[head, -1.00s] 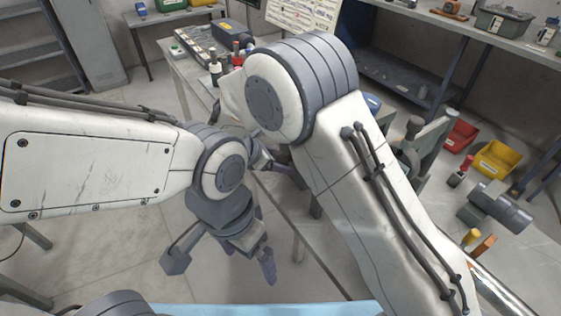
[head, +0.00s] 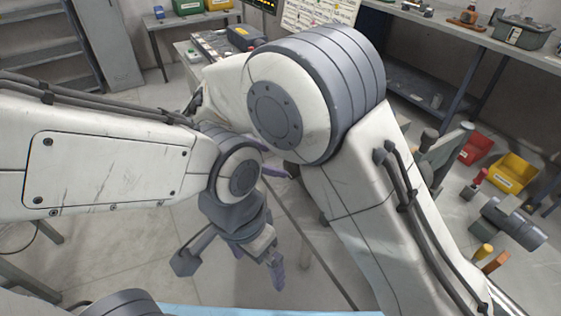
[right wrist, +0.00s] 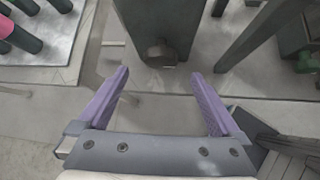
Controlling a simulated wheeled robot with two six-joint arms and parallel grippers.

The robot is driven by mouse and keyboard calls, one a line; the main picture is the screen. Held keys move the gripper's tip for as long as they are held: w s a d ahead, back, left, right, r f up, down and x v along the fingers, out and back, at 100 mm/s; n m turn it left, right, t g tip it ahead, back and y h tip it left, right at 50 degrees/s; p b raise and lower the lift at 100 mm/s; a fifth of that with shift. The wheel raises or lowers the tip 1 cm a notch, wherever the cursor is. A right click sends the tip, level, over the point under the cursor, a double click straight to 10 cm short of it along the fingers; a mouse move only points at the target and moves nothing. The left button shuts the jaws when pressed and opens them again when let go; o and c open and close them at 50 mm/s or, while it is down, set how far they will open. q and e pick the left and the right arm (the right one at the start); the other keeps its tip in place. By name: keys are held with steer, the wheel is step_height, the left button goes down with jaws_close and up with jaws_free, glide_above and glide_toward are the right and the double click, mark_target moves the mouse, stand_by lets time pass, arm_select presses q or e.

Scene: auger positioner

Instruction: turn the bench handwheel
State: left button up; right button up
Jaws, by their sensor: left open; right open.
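I cannot make out the bench handwheel for certain in either view; my right arm covers much of the bench in the head view. My right gripper (right wrist: 160,76) is open and empty in the right wrist view, its two purple fingers apart. Beyond the fingertips stands a dark green upright block (right wrist: 160,25) with a rounded grey part at its lower end, apart from the fingers. In the head view the right gripper is mostly hidden behind my arm. My left gripper (head: 231,267) is open and empty, hanging low over the floor left of the bench edge.
A red bin (head: 476,148) and a yellow bin (head: 513,172) sit at the right, near a grey cylindrical unit (head: 512,222). A back shelf (head: 485,28) holds a grey toolbox (head: 522,30). A metal cabinet (head: 106,45) stands at the left.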

steer(key=shift+s+a+r, duration=0.2)
steer(key=shift+a+r, duration=0.05)
steer(key=shift+r, duration=0.05)
steer(key=w+d+r+g+y+p, duration=0.1)
steer(key=d+r+g+y+p, duration=0.2)
steer(key=p, duration=0.4)
steer(key=shift+t+y, duration=0.4)
steer(key=shift+t, duration=0.1)
steer(key=x, duration=1.1)
steer(key=shift+w+f, duration=0.1)
steer(key=shift+f, duration=0.15)
